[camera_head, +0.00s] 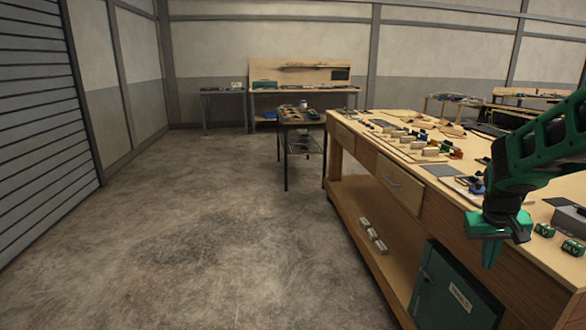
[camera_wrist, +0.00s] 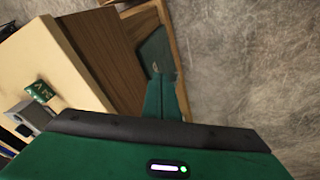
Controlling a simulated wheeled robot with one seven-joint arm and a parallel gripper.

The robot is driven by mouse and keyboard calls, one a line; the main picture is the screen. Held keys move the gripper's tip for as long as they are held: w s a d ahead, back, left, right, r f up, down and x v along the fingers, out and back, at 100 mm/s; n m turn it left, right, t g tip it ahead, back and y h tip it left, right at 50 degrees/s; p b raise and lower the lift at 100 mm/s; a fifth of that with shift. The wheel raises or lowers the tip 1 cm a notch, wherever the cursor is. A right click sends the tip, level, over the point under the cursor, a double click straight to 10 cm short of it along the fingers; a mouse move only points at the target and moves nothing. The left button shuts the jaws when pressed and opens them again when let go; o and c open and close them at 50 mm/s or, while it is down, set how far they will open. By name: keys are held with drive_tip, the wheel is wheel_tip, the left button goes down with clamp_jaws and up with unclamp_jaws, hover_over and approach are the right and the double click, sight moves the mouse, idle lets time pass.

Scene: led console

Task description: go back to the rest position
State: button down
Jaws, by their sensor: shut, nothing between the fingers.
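My gripper (camera_head: 490,252) is at the right of the head view, at the end of my green and black arm. It points down beside the left long edge of the wooden workbench (camera_head: 345,140), out over the side of the bench top. Its fingers are shut with nothing between them. In the wrist view the green fingers of my gripper (camera_wrist: 168,92) stick out past the bench side, with the floor to their right. No object is held.
A green cabinet (camera_head: 445,290) stands under the bench. Green blocks (camera_head: 573,247) lie on the bench top near my arm; one shows in the wrist view (camera_wrist: 40,91). A small dark cart (camera_head: 300,135) stands farther back. The concrete floor (camera_head: 220,230) on the left is clear.

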drive_tip(key=s+a+r+m+g+y, duration=0.1)
drive_tip(key=s+a, duration=0.3)
drive_tip(key=s, duration=1)
drive_tip(key=s+a+r+m+g+y, duration=0.1)
drive_tip(key=s+a, duration=0.3)
drive_tip(key=s, duration=1.1)
drive_tip(key=shift+a+r+m+y, duration=0.15)
drive_tip(key=shift+r+m+y, duration=0.15)
drive_tip(key=shift+m+y, duration=0.25)
drive_tip(key=shift+w, duration=0.1)
drive_tip(key=shift+w+f, duration=0.25)
drive_tip(key=shift+w, duration=0.35)
